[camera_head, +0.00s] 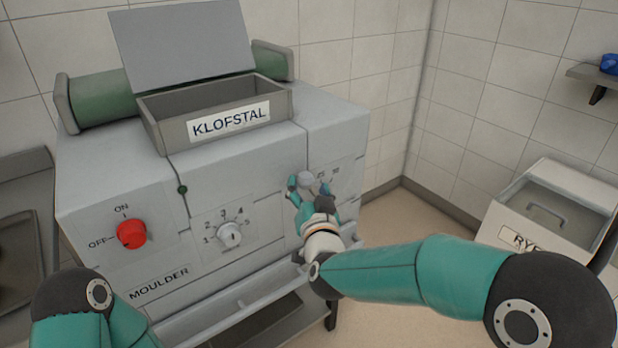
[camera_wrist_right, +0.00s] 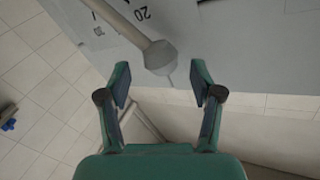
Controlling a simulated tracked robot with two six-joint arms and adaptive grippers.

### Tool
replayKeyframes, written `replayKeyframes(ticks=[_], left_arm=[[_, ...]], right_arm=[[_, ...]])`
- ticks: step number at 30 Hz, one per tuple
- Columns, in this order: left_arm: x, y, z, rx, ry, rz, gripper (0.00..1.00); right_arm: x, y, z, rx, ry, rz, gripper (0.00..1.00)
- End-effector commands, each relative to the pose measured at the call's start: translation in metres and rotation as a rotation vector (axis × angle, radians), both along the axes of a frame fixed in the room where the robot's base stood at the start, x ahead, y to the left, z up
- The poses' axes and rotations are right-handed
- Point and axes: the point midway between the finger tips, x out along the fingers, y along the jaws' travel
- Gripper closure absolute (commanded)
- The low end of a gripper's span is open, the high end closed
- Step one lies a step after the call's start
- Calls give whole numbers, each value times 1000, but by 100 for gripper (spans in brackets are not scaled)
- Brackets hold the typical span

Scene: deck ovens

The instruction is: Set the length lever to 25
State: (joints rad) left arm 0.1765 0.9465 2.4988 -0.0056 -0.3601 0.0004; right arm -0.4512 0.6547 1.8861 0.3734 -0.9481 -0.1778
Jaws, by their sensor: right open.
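The length lever has a pale rod (camera_wrist_right: 133,27) and a rounded grey knob (camera_wrist_right: 162,57), seen in the right wrist view. A printed 20 (camera_wrist_right: 141,13) shows beside the rod; other scale marks are cut off or blurred, so I cannot tell the exact setting. In the head view the knob (camera_head: 306,179) shows at the right part of the moulder's front. My right gripper (camera_head: 309,186) is open at the lever. In its wrist view, the fingertips (camera_wrist_right: 160,76) stand either side of the knob's end, without visible contact. My left gripper is out of view.
A hopper (camera_head: 165,131) labelled KLOFSTAL sits on top. A trough (camera_head: 235,305) runs below. A RYE bin (camera_head: 497,211) stands at the right, with open floor between.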

Motion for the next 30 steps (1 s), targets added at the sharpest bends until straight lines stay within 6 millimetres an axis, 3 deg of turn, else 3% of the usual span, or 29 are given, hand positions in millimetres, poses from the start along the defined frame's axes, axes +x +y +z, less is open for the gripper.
replayKeyframes(ticks=[6, 18, 30], left_arm=[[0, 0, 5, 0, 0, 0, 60], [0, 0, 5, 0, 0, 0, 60], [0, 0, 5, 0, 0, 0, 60]], right_arm=[[24, 3, 0, 0, 1, -2, 35], [29, 4, 0, 0, 1, -1, 36], [29, 4, 0, 0, 1, -1, 100]])
